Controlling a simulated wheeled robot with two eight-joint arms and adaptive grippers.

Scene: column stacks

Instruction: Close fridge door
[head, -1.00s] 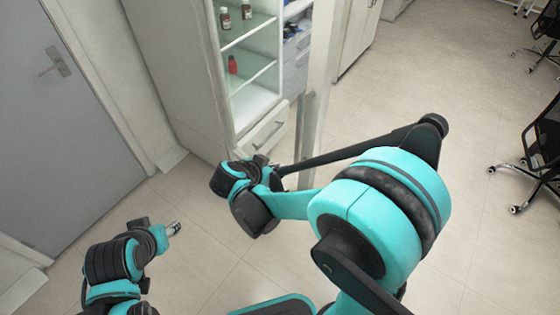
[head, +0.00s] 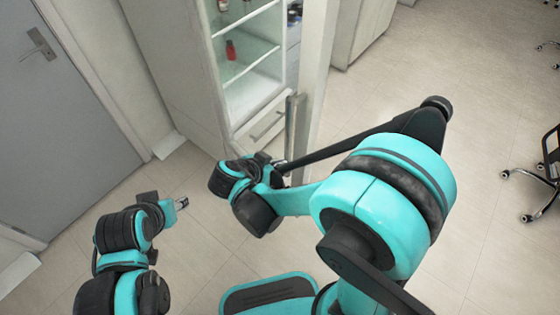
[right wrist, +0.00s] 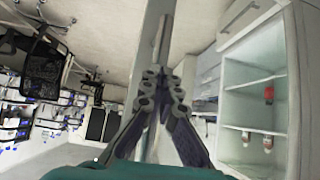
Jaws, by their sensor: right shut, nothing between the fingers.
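The fridge (head: 170,60) is a tall white cabinet with glass shelves, and its door (head: 317,75) stands open, seen nearly edge-on. A long grey handle (head: 293,125) runs up the door. My right gripper (head: 281,164) is shut and empty, low by the door's lower part below the handle. In the right wrist view, my right gripper (right wrist: 166,75) points along the door (right wrist: 154,50), with the lit fridge interior (right wrist: 250,100) to the right. Whether it touches the door I cannot tell. My left gripper (head: 182,203) is low at the left, apart from the fridge; its jaws are too small to read.
A red-capped bottle (head: 230,50) stands on a fridge shelf. A grey room door (head: 60,120) is at the left. White cabinets (head: 360,30) stand behind the fridge door. Black office chairs (head: 550,160) are at the far right.

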